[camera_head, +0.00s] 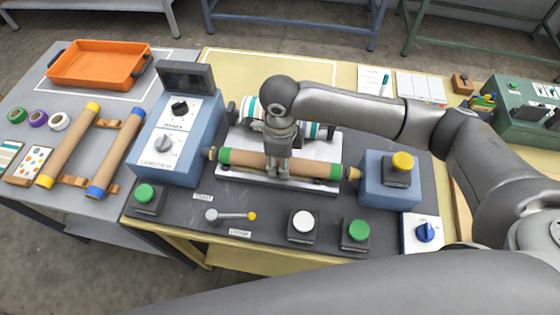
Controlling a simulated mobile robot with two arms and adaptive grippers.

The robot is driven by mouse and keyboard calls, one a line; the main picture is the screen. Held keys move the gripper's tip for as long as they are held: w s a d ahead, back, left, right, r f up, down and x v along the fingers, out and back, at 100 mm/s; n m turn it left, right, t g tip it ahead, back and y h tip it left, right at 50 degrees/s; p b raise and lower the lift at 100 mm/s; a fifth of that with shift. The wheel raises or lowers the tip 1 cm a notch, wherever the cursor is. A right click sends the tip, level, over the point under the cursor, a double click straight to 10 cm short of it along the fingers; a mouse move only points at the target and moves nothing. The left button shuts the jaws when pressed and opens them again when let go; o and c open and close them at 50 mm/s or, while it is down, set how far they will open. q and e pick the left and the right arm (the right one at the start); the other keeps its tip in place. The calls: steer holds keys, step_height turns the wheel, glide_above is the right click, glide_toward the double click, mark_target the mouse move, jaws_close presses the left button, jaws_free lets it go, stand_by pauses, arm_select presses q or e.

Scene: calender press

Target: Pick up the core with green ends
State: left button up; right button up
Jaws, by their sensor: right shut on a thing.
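The core with green ends (245,160) is a brown tube with a green band at each end. It lies level across the metal plate of the press (230,178), between two yellow-tipped end pieces. My right gripper (277,172) comes down from above and is shut on the core's middle, hiding that part of it. I cannot tell whether the core is clear of its end pieces. My left gripper is not in view.
A core with yellow ends (70,143) and one with blue ends (116,153) lie on wooden rests at left. A blue control box (180,135), an orange tray (97,62), a lever (231,216), several push buttons and a blue block (375,190) stand around.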

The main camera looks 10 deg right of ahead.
steer(key=shift+c, duration=1.1)
